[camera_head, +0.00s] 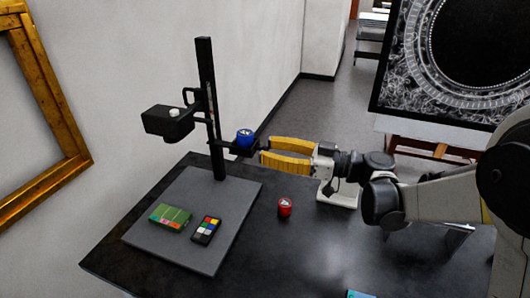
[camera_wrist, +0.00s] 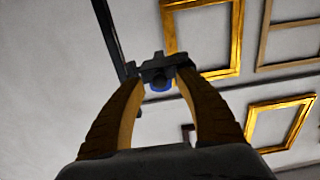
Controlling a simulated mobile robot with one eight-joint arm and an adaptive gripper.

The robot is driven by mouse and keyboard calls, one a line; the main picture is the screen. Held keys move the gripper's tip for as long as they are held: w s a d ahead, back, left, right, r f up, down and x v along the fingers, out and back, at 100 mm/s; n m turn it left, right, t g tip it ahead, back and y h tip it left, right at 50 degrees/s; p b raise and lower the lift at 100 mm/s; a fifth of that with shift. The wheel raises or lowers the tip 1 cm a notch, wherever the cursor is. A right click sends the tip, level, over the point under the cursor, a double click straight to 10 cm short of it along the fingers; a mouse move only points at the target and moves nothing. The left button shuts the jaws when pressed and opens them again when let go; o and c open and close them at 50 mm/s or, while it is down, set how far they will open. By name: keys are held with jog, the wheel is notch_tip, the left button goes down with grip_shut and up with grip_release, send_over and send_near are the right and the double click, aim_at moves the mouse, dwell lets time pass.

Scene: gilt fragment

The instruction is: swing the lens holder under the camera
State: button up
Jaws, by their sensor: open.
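The black camera (camera_head: 168,122) is mounted on an upright black column (camera_head: 209,110), out to its left. The lens holder (camera_head: 238,150), a short black arm carrying a blue lens (camera_head: 245,138), sticks out to the column's right, away from the camera. My gripper (camera_head: 263,150), with yellow fingers, reaches in from the right, its tips close beside the holder. In the wrist view the dark holder (camera_wrist: 165,66) with blue under it shows just beyond and between the spread fingertips (camera_wrist: 161,84). Whether a finger touches it I cannot tell.
A small red object (camera_head: 285,207) stands on the dark table (camera_head: 250,265) below my gripper. A wall is close behind the column.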

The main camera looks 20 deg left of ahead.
jog(key=shift+a, duration=0.8)
grip_shut()
jog(key=shift+s+t, duration=0.1)
jog(key=shift+t, duration=0.2)
